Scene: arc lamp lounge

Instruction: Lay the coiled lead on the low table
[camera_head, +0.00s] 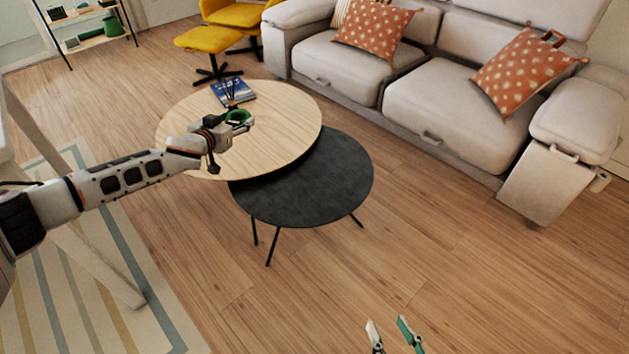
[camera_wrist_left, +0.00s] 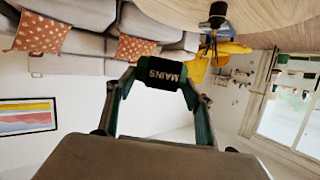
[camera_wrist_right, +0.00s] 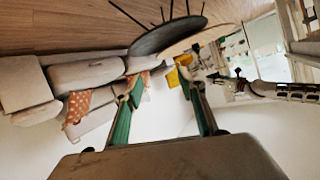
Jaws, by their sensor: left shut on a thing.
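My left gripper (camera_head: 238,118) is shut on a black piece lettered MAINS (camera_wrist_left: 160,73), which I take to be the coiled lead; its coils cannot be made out. A round dark table top (camera_head: 315,190) sits lower, partly under the wooden one. My right gripper (camera_head: 390,328) is open and empty above the floor at the bottom; its parted fingers also show in the right wrist view (camera_wrist_right: 160,85).
A blue book (camera_head: 238,92) with a small item holding dark sticks lies at the wooden top's far side. A pale sofa (camera_head: 435,105) with orange cushions stands behind. A yellow chair and footstool (camera_head: 207,40) stand at the back. The dark top is bare.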

